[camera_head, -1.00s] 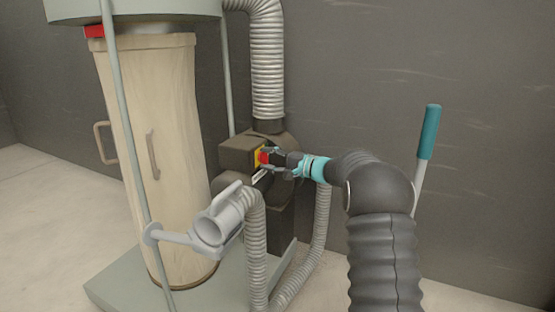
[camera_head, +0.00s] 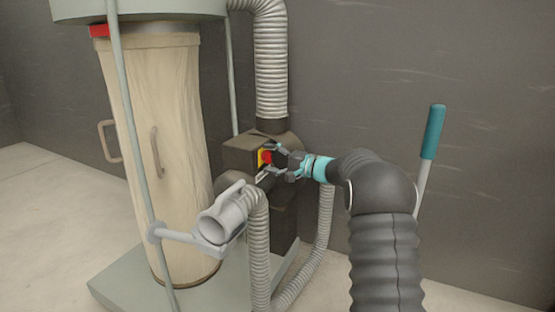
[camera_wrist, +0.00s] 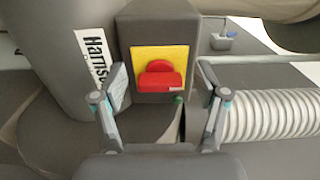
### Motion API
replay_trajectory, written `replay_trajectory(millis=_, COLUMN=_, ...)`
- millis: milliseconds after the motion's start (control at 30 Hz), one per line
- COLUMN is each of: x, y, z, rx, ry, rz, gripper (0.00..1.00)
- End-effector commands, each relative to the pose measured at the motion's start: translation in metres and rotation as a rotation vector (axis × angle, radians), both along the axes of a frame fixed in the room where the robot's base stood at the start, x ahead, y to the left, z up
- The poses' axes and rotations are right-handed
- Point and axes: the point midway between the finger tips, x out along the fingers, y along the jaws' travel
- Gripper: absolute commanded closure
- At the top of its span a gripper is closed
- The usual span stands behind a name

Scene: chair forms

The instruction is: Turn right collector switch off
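The collector switch is a red knob (camera_wrist: 160,78) on a yellow plate (camera_wrist: 177,53), fixed to the dark motor box (camera_head: 241,151). In the head view the red knob (camera_head: 265,157) shows just left of my fingertips. My gripper (camera_head: 275,159) is open in front of the switch. In the wrist view my gripper (camera_wrist: 168,88) has one finger on each side of the knob, with gaps between. I cannot tell whether the fingertips reach the knob's depth.
A dust collector with a cream bag (camera_head: 178,170) stands left on a grey base (camera_head: 118,287). A hose nozzle (camera_head: 222,217) juts out below the switch. A ribbed duct (camera_head: 271,75) rises above the motor. A teal-handled lever (camera_head: 432,132) stands right of my arm.

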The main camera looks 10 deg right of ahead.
Motion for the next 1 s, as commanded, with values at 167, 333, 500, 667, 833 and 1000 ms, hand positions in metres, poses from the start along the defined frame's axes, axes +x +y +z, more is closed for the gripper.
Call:
replay_trajectory(millis=167, x=0.0, y=-0.003, z=0.0, rx=0.001, ry=0.001, rz=-0.004, gripper=0.27)
replay_trajectory(millis=333, x=-0.008, y=-0.016, z=0.0, rx=0.0, ry=0.002, rz=-0.007, gripper=0.27)
replay_trajectory(millis=500, x=-0.027, y=-0.042, z=0.0, rx=0.001, ry=0.002, rz=-0.01, gripper=0.27)
replay_trajectory(millis=667, x=-0.046, y=-0.067, z=0.0, rx=0.001, ry=0.001, rz=-0.007, gripper=0.27)
replay_trajectory(millis=833, x=-0.062, y=-0.087, z=0.0, rx=0.0, ry=0.001, rz=-0.005, gripper=0.27)
replay_trajectory(millis=1000, x=-0.07, y=-0.097, z=0.0, rx=0.001, ry=0.001, rz=-0.004, gripper=0.27)
